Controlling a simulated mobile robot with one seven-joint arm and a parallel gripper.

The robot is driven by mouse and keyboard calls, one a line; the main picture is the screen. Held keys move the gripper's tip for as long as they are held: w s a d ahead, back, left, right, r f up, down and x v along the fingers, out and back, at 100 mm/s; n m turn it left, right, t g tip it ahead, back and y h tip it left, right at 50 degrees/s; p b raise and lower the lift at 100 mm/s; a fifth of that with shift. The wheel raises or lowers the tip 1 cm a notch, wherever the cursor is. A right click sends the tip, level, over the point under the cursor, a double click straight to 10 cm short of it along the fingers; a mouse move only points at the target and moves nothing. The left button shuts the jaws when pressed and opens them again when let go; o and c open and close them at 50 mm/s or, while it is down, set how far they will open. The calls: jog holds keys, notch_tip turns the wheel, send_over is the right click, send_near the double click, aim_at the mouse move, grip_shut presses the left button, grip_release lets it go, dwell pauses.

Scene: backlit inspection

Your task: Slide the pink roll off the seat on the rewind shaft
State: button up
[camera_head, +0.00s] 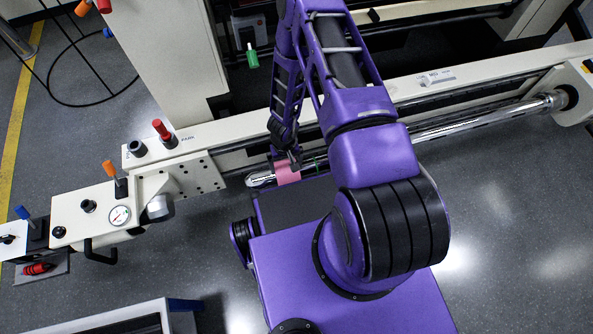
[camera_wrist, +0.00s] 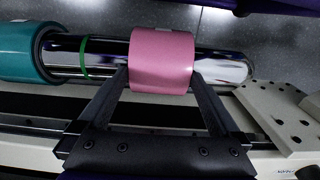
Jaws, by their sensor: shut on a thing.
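The pink roll (camera_wrist: 161,58) sits around the chrome rewind shaft (camera_wrist: 222,70), near the shaft's rounded free end. My gripper (camera_wrist: 160,82) has one finger at each end of the roll and is shut on it. In the head view the pink roll (camera_head: 287,172) shows just below my gripper (camera_head: 287,158), partly hidden by my arm. A green ring (camera_wrist: 85,56) marks the shaft to the left of the roll in the wrist view, with bare chrome between them. A teal roll (camera_wrist: 22,53) is on the shaft farther left.
A cream bracket plate with holes (camera_wrist: 285,118) stands close to the shaft's free end. A cream beam (camera_head: 215,132) runs behind the shaft. A gauge box (camera_head: 100,212) with an orange knob is at left. Floor in front of the shaft at right is clear.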

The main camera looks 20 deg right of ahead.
jog(key=a, duration=2)
jog(key=shift+a, duration=0.35)
dwell(2.9)
jog(key=shift+s, duration=0.15)
dwell(0.8)
